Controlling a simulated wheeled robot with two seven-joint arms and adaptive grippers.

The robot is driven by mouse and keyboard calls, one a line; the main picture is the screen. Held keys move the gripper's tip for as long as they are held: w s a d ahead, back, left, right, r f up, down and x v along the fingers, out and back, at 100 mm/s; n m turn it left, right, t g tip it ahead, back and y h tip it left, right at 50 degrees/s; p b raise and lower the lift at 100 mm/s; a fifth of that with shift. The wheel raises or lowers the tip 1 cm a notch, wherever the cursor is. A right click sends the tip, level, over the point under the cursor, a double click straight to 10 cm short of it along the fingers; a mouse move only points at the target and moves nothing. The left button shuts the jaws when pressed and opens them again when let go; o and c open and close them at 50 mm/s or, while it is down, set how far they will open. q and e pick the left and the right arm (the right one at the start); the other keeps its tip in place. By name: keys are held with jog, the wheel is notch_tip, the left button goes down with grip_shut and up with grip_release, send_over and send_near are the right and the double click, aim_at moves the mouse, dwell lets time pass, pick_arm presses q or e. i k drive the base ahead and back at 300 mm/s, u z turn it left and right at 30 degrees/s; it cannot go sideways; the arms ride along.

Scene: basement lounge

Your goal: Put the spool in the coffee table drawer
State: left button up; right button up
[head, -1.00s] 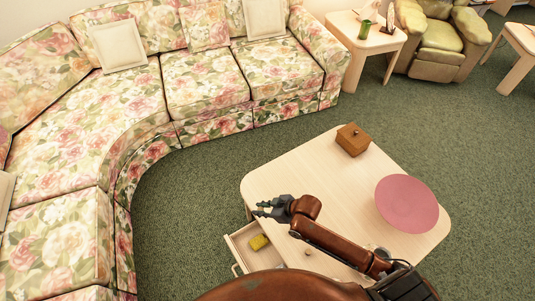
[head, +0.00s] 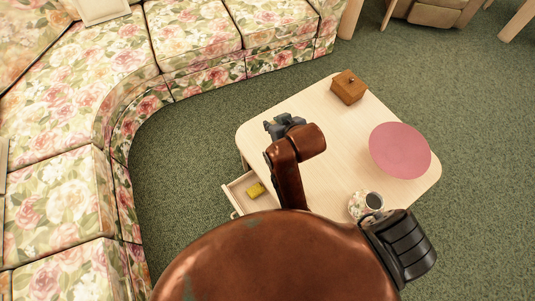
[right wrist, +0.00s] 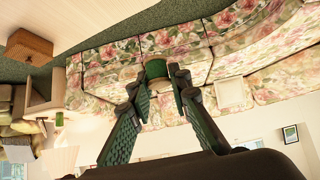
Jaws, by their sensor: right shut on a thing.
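My right gripper (head: 284,125) is over the coffee table (head: 302,104), near its left end. In the right wrist view its fingers (right wrist: 156,82) are shut on a spool (right wrist: 156,69), green with pale rims, at the fingertips. In the head view I cannot make out the spool. The coffee table drawer (head: 232,188) is pulled open at the table's left end, below and to the left of the gripper; my body and arm cover part of it. My left gripper is not in view.
A yellow object (head: 255,190) lies in the drawer. On the table are a wooden box (head: 348,87), a pink round plate or mat (head: 400,150) and a cup (head: 374,201) on a floral saucer. A floral sofa (head: 75,130) curves along the left, with open carpet (head: 190,130) between.

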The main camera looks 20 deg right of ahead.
aim_at(262, 206)
jog(key=z, duration=0.75)
jog(key=k, duration=0.95)
jog(key=u, duration=0.65)
